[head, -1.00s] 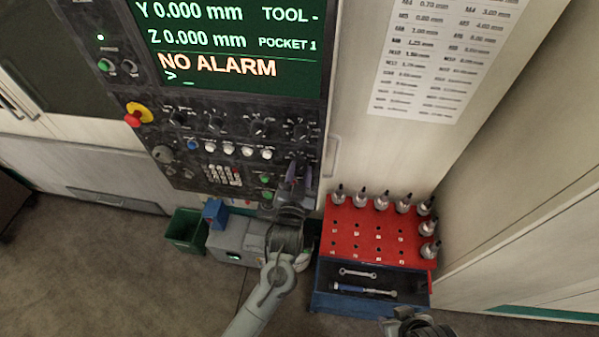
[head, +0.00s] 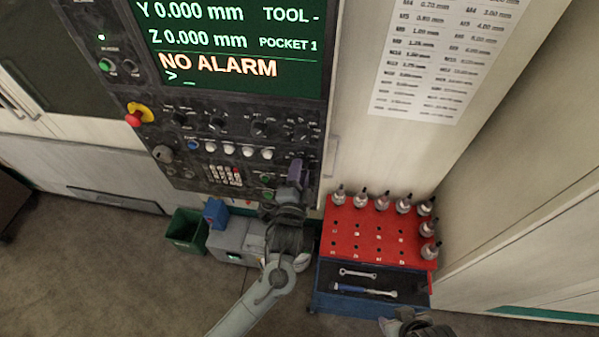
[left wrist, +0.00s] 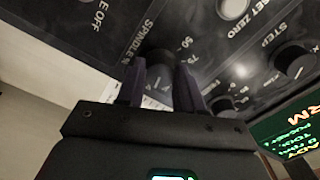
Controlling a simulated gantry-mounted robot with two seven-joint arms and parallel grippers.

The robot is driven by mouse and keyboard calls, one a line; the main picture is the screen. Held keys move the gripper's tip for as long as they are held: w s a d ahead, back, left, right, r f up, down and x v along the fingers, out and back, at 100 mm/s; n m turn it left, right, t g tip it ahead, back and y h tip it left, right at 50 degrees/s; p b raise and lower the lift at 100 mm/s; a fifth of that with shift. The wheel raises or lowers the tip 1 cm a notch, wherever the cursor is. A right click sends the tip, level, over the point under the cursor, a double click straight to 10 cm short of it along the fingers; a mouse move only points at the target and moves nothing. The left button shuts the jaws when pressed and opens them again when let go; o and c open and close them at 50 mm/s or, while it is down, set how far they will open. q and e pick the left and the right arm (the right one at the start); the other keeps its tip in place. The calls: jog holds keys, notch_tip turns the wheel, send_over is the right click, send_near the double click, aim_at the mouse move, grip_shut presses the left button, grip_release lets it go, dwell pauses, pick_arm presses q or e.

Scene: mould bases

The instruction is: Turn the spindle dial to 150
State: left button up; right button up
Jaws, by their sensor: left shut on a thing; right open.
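The spindle dial (left wrist: 158,72) is a dark round knob on the control panel, beside the printed word SPINDLE and the marks 50 and 75 in the left wrist view. My left gripper (left wrist: 158,88) is shut on it, with one purple finger on each side. The dial's setting cannot be read, as the gripper covers much of the scale. In the head view my left gripper (head: 297,172) is at the panel's lower right and hides the dial. My right gripper (head: 392,322) is open at the bottom edge, away from the panel.
The panel (head: 180,150) carries a red emergency button (head: 134,117), several knobs and white buttons. The screen (head: 235,45) reads NO ALARM. In the wrist view a STEP knob (left wrist: 297,62) sits to the right. A red tool rack (head: 372,235) stands right of my left arm.

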pick_arm(q)
jog(key=shift+m, duration=0.5)
jog(key=o, duration=1)
jog(key=shift+o, duration=0.2)
jog(key=shift+s, duration=0.1)
jog(key=s+a+b, duration=0.1)
jog(key=s+b, duration=0.2)
jog(key=s, duration=0.7)
jog(key=shift+s+a, duration=0.25)
jog(key=shift+a, duration=0.1)
jog(key=shift+f, duration=0.1)
